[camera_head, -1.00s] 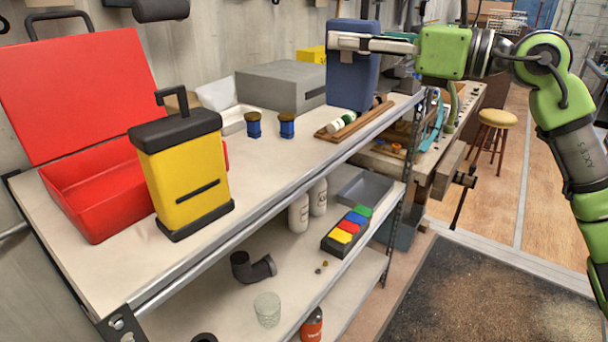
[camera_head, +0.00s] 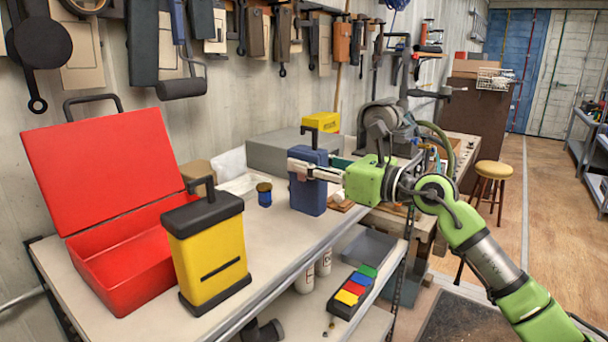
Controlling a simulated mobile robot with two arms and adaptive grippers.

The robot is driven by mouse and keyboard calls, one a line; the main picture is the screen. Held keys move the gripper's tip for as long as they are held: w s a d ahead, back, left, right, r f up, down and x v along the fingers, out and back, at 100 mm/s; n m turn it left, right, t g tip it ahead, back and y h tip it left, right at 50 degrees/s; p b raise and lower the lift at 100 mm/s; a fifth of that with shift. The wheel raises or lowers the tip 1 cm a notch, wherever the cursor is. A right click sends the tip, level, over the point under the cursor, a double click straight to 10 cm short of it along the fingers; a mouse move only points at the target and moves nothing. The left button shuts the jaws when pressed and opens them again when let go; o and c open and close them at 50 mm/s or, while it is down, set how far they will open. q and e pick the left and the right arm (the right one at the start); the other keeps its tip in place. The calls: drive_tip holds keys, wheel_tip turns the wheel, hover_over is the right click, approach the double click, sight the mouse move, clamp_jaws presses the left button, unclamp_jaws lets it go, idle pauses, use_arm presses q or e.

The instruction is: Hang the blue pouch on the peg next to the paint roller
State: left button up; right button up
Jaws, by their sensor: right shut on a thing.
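The blue pouch (camera_head: 307,192) is dark blue and box-like, with a dark loop on top. My right gripper (camera_head: 304,170) is shut on its upper part and holds it roughly upright, in front of the shelf's far end. Whether its bottom touches the shelf top cannot be told. The paint roller (camera_head: 181,88), a dark cylinder on a bent frame, hangs on the wall at upper left, left of and above the pouch. Other tools hang on both sides of it. The pegs cannot be clearly made out. My left gripper is not in view.
On the shelf top (camera_head: 140,318) stand an open red toolbox (camera_head: 125,267), a yellow and black canister (camera_head: 209,262), a blue jar (camera_head: 264,195) and a grey box (camera_head: 283,152). Several tools hang along the wall. A workbench and stool (camera_head: 493,170) stand farther right.

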sight(304, 183)
drive_tip(key=f, duration=0.1)
drive_tip(key=f+p, duration=0.1)
drive_tip(key=a+f, duration=0.1)
drive_tip(key=shift+w+f+p, duration=0.15)
drive_tip(key=shift+w+p, duration=0.2)
drive_tip(key=shift+p, duration=0.05)
drive_tip(key=shift+f, duration=0.35)
drive_tip(key=shift+d+f, duration=0.1)
drive_tip(key=shift+f, duration=0.1)
drive_tip(key=o, duration=0.8)
drive_tip(key=shift+f, duration=0.15)
drive_tip(key=o, duration=0.4)
drive_tip(key=shift+r, duration=0.2)
